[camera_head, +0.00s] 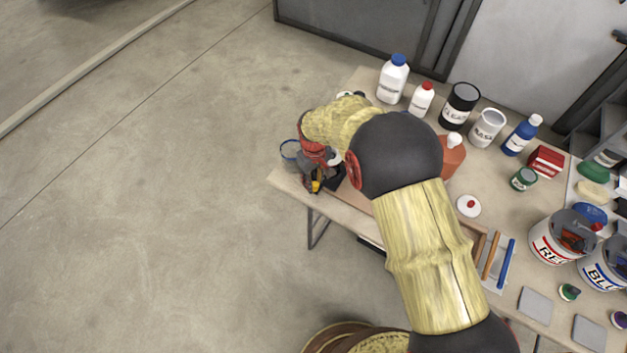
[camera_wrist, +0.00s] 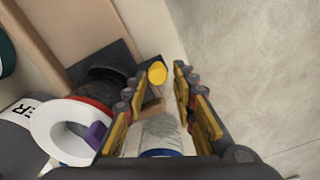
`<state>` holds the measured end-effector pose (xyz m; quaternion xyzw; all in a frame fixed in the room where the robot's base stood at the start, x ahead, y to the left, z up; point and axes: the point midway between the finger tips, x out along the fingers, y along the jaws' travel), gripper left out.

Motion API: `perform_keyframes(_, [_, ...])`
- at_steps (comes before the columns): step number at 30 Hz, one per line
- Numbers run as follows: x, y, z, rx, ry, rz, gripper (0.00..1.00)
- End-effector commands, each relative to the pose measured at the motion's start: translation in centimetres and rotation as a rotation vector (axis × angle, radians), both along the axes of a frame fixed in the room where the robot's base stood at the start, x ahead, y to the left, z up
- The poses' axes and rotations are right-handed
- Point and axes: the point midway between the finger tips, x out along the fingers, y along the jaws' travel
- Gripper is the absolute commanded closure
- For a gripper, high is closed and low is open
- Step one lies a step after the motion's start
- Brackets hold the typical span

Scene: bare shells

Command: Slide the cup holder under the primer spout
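My gripper (camera_wrist: 165,90) reaches over the table's left end, with its yellow-padded fingers apart. In the wrist view a pale cup-like piece with a blue rim (camera_wrist: 160,135) lies between the fingers, near the palm. I cannot tell whether the pads touch it. A tan block (camera_wrist: 153,101) shows beyond it, perhaps part of the cup holder. A grey container (camera_wrist: 18,117) with a label ending in "ER", probably the primer, stands to the left. The spout cannot be made out clearly.
A white ring with a red edge (camera_wrist: 65,128) and a dark round piece (camera_wrist: 103,82) stand close left of the fingers. A yellow disc (camera_wrist: 157,72) is just past the fingertips. Bottles and cans crowd the table (camera_head: 511,205). Bare floor (camera_head: 150,220) lies left.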

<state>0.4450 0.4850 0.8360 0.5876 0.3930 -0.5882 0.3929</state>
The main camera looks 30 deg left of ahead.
Motion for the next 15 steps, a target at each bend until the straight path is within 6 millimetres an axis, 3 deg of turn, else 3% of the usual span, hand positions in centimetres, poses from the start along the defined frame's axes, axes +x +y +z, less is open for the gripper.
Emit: perform_keyframes(15, [0.0, 0.2, 9.1, 0.003, -0.002, 0.001, 0.73])
